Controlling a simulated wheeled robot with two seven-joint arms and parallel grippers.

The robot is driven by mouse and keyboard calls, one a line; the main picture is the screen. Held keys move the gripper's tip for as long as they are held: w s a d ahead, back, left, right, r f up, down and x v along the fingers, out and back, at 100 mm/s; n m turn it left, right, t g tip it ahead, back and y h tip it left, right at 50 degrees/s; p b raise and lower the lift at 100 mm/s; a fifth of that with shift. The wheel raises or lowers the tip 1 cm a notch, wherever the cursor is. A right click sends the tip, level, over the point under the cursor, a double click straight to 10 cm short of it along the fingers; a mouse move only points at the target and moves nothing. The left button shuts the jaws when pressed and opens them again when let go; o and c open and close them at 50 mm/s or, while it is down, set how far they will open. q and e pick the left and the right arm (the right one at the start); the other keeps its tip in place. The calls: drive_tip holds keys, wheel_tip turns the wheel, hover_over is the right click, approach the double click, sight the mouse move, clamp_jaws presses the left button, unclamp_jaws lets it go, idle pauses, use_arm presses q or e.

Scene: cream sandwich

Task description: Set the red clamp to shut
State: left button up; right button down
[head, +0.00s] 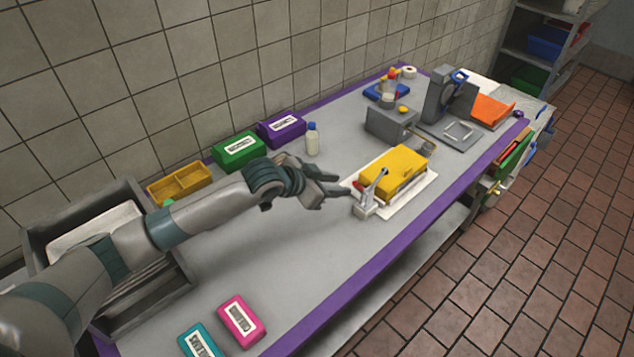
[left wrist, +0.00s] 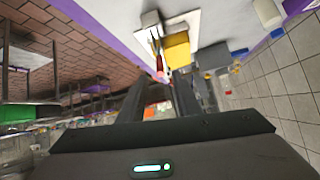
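The red clamp is a small silver toggle clamp (head: 367,207) with a red handle (head: 358,186), at the left end of a white plate (head: 408,203) that bears a yellow block (head: 395,174). A silver bar of the clamp slants up in front of the block. I cannot tell whether the clamp is open or shut. My left gripper (head: 342,185) is just left of the red handle with its fingers apart and empty. In the left wrist view the red handle (left wrist: 160,76) shows between the fingertips (left wrist: 162,84), beyond them. My right gripper is not in view.
A white bottle (head: 312,140), a green box (head: 238,150) and a purple box (head: 281,129) stand behind the arm. A grey machine (head: 390,125) is behind the yellow block. Pink (head: 241,320) and teal (head: 199,342) boxes lie in front. The table's middle front is clear.

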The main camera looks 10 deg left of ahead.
use_arm(q)
drive_tip(key=v, duration=0.7)
drive_tip(key=shift+r, duration=0.15)
drive_tip(key=shift+s+a, duration=0.1)
